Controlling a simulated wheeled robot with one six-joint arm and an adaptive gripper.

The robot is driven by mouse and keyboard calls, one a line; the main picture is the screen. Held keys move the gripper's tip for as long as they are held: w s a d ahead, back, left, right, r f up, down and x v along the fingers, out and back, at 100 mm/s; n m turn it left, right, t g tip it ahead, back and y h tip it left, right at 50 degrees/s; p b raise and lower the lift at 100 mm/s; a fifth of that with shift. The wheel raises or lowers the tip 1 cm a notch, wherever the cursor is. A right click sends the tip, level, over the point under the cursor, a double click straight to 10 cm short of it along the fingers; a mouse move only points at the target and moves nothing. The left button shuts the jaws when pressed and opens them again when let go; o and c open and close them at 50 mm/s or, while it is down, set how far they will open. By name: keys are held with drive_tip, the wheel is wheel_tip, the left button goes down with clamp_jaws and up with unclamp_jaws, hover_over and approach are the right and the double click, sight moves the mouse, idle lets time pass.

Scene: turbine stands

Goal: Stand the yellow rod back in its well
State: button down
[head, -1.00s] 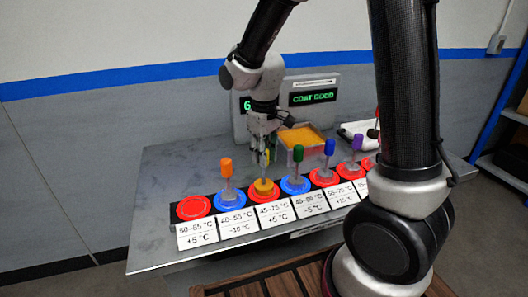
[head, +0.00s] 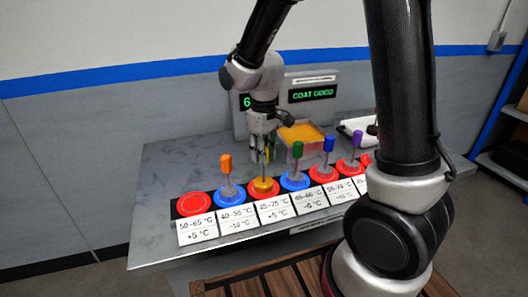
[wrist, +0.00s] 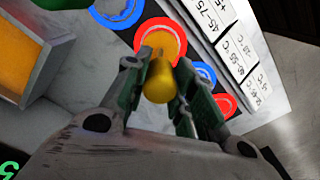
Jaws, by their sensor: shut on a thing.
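The yellow rod (wrist: 160,82) is held between the two fingers of my gripper (wrist: 157,72), which is shut on its yellow head. In the head view my gripper (head: 263,143) points down over the row of stands, and its fingers mostly hide the head of the rod. The thin grey shaft shows below the fingers, upright or nearly so. The well also shows in the wrist view (wrist: 158,41), behind the rod. I cannot tell how deep the shaft reaches.
An orange rod (head: 226,163) stands close on the left, and a green rod (head: 297,150), blue rod (head: 329,144) and purple rod (head: 357,138) on the right. The leftmost red disc (head: 195,204) holds no rod. An orange-filled tray (head: 300,133) and a display (head: 313,94) stand behind.

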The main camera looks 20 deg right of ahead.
drive_tip(key=shift+s+f, duration=0.3)
drive_tip(key=shift+f, duration=0.05)
drive_tip(key=c, duration=1.4)
unclamp_jaws()
drive_tip(key=shift+w+f, duration=0.1)
drive_tip(key=shift+c, duration=0.2)
drive_tip(key=o, duration=0.3)
drive_tip(key=shift+w, duration=0.15)
drive_tip(key=shift+o, duration=1)
drive_tip(key=shift+r, duration=0.2)
drive_tip(key=shift+r, duration=3.5)
drive_tip(key=s+d+r+m+t, duration=0.2)
drive_tip(key=s+d+r+m, duration=0.1)
drive_tip(key=s+d+r, duration=0.2)
drive_tip(key=s+d+r+m+t, duration=0.2)
drive_tip(key=s+d+r, duration=0.4)
drive_tip(key=s+d, duration=0.4)
drive_tip(key=s+m, duration=0.1)
drive_tip(key=s, duration=0.3)
